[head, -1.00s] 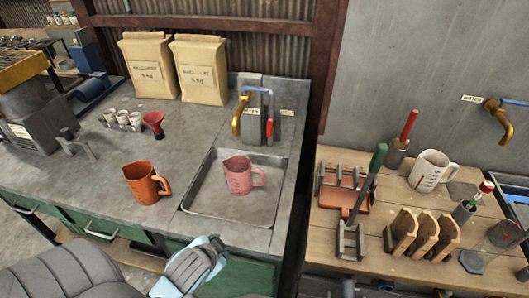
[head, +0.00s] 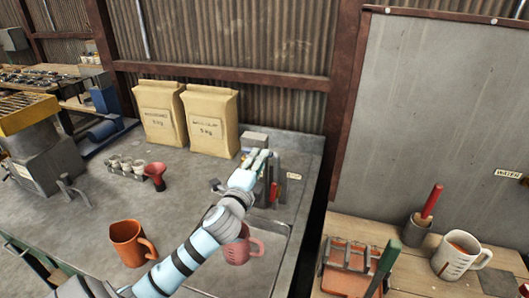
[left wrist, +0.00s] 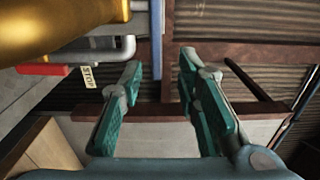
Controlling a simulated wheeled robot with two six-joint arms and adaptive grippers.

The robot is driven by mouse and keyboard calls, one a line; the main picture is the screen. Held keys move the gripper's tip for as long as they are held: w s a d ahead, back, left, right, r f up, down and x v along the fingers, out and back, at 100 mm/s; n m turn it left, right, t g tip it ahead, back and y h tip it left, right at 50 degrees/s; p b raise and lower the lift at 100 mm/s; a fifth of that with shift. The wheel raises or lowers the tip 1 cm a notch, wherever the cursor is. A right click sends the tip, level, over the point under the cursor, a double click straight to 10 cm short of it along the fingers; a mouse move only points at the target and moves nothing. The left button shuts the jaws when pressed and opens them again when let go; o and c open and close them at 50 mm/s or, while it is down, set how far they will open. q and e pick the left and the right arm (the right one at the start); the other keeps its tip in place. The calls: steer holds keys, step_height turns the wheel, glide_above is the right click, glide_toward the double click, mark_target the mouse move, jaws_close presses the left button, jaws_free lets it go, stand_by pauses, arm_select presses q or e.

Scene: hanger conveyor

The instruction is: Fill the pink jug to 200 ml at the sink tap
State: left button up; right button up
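The pink jug (head: 236,250) stands in the grey sink basin (head: 282,262), partly behind my left arm; its markings and water level cannot be read. My left gripper (head: 260,160) is at the sink tap and hides most of it in the head view. In the left wrist view the gripper (left wrist: 160,100) is open, its two teal fingers apart. The brass tap body (left wrist: 60,22) shows at the upper left there. A blue bar (left wrist: 157,45) appears in the gap between the fingers; contact cannot be told. My right gripper is not in view.
An orange jug (head: 128,243) stands on the counter left of the sink. A red funnel (head: 155,174) and small cups are behind it. Two paper sacks (head: 211,122) stand at the back. The wooden bench at right holds a white jug (head: 456,256) and a rack (head: 347,257).

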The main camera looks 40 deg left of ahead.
arm_select(q)
steer(key=x, duration=0.5)
steer(key=shift+w+f, duration=0.3)
steer(key=shift+w, duration=0.15)
steer(key=shift+s+r, duration=0.15)
steer(key=shift+s, duration=0.15)
steer(key=shift+c, duration=0.4)
jaws_close()
